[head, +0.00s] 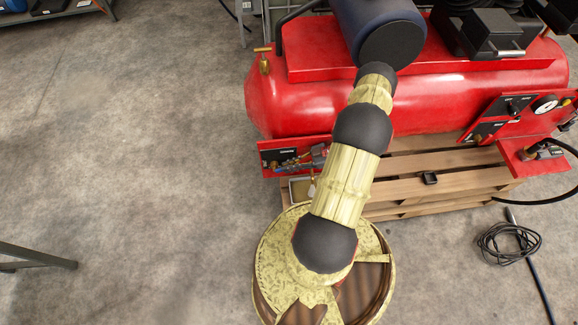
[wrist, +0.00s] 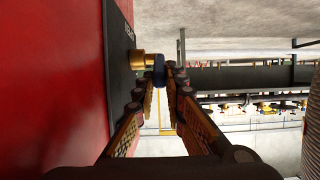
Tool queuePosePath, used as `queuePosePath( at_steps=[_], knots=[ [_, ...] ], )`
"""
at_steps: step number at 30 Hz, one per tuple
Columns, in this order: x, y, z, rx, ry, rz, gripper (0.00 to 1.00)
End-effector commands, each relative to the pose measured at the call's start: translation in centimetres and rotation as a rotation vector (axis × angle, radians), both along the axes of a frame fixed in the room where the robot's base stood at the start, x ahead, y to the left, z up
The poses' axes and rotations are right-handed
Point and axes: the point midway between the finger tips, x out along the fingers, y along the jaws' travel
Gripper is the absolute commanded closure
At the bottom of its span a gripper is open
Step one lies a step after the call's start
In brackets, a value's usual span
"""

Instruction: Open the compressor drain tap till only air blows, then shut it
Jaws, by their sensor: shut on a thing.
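The red compressor tank (head: 330,105) lies across the head view on a wooden pallet. A dark labelled plate (head: 280,155) is on the red panel below its left end. In the wrist view the drain tap shows as a brass stem (wrist: 138,59) coming out of the dark plate, with a dark blue handle (wrist: 158,68). My gripper (wrist: 161,78) is shut on this handle, one finger on each side. My gripper (head: 305,160) is small and partly hidden by my arm in the head view. I cannot see any water or air, nor how far the tap is turned.
A shallow pale tray (head: 300,188) sits below the panel. A brass fitting (head: 263,60) stands on the tank's left end. The pallet (head: 440,185) edges the tank's front. A coiled black cable (head: 508,243) lies at right. The concrete floor at left is clear.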

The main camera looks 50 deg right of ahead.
Motion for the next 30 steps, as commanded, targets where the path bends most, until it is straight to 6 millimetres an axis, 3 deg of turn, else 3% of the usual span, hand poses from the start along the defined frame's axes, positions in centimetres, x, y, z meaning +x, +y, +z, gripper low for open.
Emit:
queuePosePath(
  at_steps=[4,5,14,24,30],
  knots=[
    [0.0,-0.1,0.0,-0.002,0.0,-0.001,1.0],
    [0.0,-0.1,0.0,-0.002,0.0,-0.001,0.87],
    [0.0,0.0,0.0,-0.001,0.001,0.0,0.7],
    [0.0,0.0,0.2,-0.001,0.001,0.0,0.7],
    [0.0,-0.1,2.3,-0.003,0.0,0.0,0.7]
  ],
)
